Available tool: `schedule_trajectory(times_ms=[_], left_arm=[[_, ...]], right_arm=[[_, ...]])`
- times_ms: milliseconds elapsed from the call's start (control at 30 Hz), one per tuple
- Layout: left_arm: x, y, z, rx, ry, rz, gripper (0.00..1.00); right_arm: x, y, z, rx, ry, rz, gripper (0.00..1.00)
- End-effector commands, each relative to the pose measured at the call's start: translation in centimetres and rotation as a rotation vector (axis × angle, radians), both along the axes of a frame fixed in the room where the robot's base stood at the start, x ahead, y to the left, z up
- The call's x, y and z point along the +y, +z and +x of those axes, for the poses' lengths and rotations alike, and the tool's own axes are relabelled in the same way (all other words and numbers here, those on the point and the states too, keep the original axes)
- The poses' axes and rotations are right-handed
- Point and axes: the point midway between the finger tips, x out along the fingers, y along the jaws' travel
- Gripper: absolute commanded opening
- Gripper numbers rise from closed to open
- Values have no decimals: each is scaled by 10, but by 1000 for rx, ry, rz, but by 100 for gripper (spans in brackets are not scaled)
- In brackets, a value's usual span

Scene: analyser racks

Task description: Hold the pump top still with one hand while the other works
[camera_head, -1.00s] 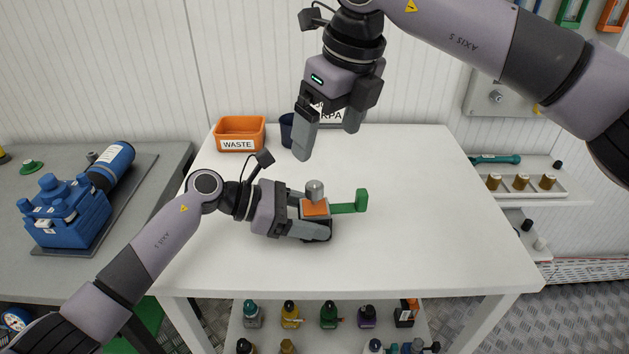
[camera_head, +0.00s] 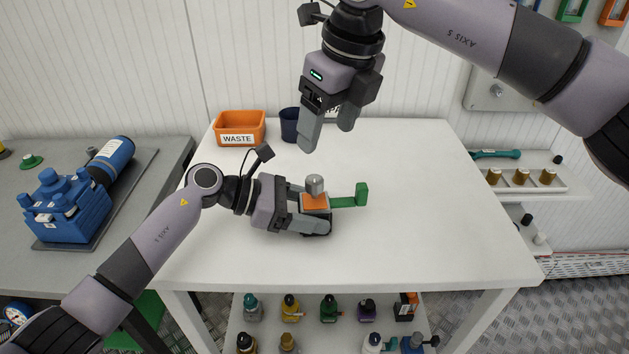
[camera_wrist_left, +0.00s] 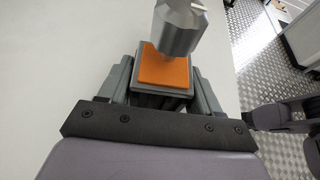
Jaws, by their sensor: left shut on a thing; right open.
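The pump top stands on the white table (camera_head: 420,240). It has an orange upper face (camera_head: 315,202), a grey metal knob (camera_head: 315,185) above it and a green arm (camera_head: 350,200) reaching right to an upright green end. My left gripper (camera_head: 318,215) is shut on its body, one finger on each side. The left wrist view shows the orange face (camera_wrist_left: 165,68) and the metal knob (camera_wrist_left: 178,28) between the fingers. My right gripper (camera_head: 328,128) is open and empty, in the air above and behind the pump top. The underside of the pump top is hidden.
An orange waste bin (camera_head: 238,128) and a dark blue cup (camera_head: 291,125) stand at the back. A blue pump (camera_head: 68,205) sits on the grey bench at left. Several bottles (camera_head: 328,308) stand on the shelf below. The table's right half is clear.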

Motion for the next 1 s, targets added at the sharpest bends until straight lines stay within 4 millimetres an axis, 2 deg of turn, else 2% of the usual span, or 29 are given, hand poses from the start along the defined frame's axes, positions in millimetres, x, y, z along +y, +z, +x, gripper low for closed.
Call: schedule_trajectory(times_ms=[267,800,1000], left_arm=[[0,0,0,0,0,-1,25],[0,0,0,0,0,-1,25],[0,0,0,0,0,-1,25]], right_arm=[[4,-17,4,1,0,-1,72],[17,-87,16,2,1,-2,72],[20,-102,19,1,-1,-1,72]])
